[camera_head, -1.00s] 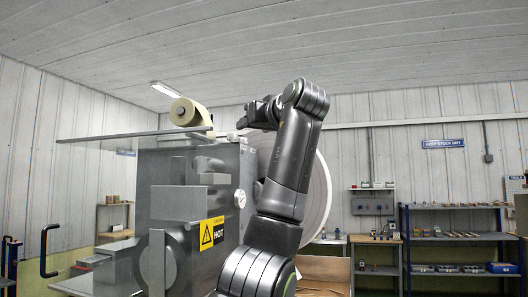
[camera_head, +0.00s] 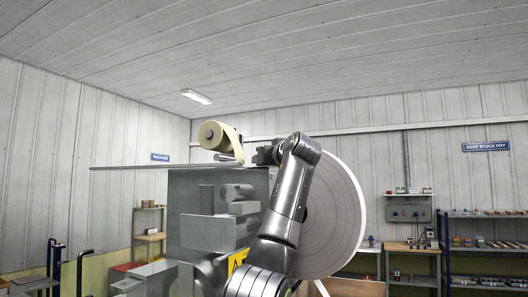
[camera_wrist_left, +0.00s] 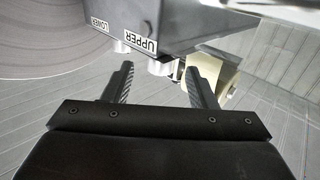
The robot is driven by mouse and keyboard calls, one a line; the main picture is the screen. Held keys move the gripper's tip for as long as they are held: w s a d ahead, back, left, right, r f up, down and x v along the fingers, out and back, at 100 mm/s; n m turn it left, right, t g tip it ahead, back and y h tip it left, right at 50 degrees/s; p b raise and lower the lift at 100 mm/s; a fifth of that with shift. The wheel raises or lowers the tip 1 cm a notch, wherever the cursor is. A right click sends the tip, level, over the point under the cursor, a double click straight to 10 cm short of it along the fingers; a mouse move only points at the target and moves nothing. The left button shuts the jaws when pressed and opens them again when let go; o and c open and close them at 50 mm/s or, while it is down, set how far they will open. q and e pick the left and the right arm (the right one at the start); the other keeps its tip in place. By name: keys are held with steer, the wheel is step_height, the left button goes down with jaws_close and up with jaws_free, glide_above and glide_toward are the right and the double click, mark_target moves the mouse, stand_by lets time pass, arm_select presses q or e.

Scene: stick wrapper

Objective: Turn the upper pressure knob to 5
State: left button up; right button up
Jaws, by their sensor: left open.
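The grey machine (camera_head: 190,190) stands in the middle of the head view. In the left wrist view, its edge carries an UPPER label (camera_wrist_left: 138,45) and a LOWER label (camera_wrist_left: 98,24). A pale cylindrical upper knob (camera_wrist_left: 160,67) shows beside the UPPER label, and a lower knob (camera_wrist_left: 121,46) beside the LOWER label. My left gripper (camera_wrist_left: 159,68) is open, and in this view the upper knob appears between its fingertips; contact cannot be told. In the head view my left gripper (camera_head: 265,153) is at the machine's top right. The knob's scale and setting are not visible. My right gripper is out of view.
A large pale reel (camera_head: 335,215) stands right behind my arm. A tan roll (camera_head: 212,135) and a thin flat plate (camera_head: 140,167) sit at the machine's top. Shelves (camera_head: 480,246) and a bench (camera_head: 412,248) are farther right. A yellow warning sign (camera_head: 237,262) is partly hidden.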

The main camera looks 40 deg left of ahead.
arm_select(q)
steer(key=shift+r+p+x, duration=0.2)
steer(key=shift+p+x, duration=0.35)
steer(key=shift+x, duration=0.55)
steer(key=shift+w+a+f+p, duration=0.25)
steer(key=shift+w+a+p, duration=0.1)
steer(key=shift+a, duration=0.25)
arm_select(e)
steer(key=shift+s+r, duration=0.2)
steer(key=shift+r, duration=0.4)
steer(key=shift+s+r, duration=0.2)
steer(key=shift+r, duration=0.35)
arm_select(q)
steer(key=shift+s, duration=0.1)
